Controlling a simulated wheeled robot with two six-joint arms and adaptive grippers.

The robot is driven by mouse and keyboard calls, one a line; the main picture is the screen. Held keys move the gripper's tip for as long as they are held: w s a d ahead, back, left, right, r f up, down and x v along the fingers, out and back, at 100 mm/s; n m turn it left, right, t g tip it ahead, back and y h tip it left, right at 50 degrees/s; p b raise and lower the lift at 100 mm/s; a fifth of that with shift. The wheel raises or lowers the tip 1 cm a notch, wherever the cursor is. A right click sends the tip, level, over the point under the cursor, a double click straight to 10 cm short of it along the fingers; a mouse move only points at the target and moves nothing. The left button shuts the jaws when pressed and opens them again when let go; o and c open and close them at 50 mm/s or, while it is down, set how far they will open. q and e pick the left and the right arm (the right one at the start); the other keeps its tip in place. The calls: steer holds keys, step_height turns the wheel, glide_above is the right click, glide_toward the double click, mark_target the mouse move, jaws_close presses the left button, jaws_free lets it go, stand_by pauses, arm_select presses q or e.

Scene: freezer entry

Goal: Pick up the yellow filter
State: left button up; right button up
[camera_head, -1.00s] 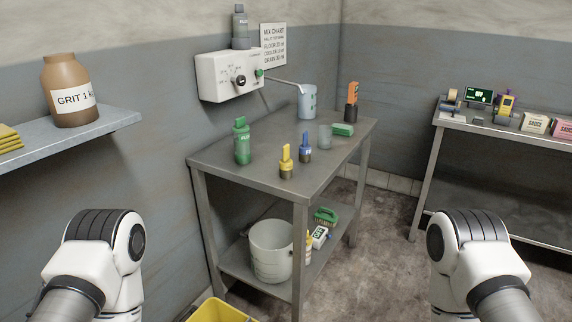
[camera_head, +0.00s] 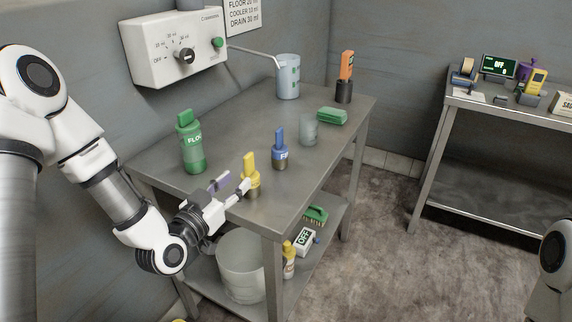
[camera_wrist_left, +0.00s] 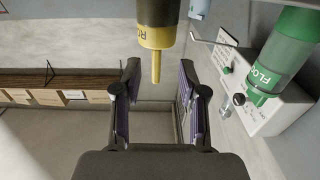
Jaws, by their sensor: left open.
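The yellow filter (camera_head: 251,172) stands upright in a dark base near the front edge of the steel table (camera_head: 232,112). In the left wrist view the yellow filter (camera_wrist_left: 156,42) appears upside down, its narrow tab pointing down between the fingertips. My left gripper (camera_head: 232,188) is open at the table's front edge, its fingers pointing at the filter. The left wrist view shows both fingers (camera_wrist_left: 157,85) apart with nothing held between them. I cannot tell whether a finger touches the filter. My right gripper is out of view.
A green bottle (camera_head: 192,145) stands left of the filter, a blue-topped item (camera_head: 280,150) right of it. Behind are a clear cup (camera_head: 309,128), a green sponge (camera_head: 332,116), a jug (camera_head: 288,78) and an orange item (camera_head: 346,66). A bucket (camera_head: 240,268) sits below.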

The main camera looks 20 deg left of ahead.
mark_target(245, 169)
arm_select(q)
steer(key=shift+w+d+r, duration=0.2)
steer(key=shift+w+r, duration=0.05)
steer(key=shift+w, duration=0.15)
steer(key=shift+d+r, duration=0.15)
steer(key=shift+r, duration=0.2)
steer(key=w, duration=0.2)
steer(key=w+p, duration=0.1)
steer(key=w, duration=0.2)
steer(key=shift+w+d, duration=0.25)
steer(key=shift+w, duration=0.05)
steer(key=shift+s+r, duration=0.15)
steer(key=c, duration=0.3)
jaws_close()
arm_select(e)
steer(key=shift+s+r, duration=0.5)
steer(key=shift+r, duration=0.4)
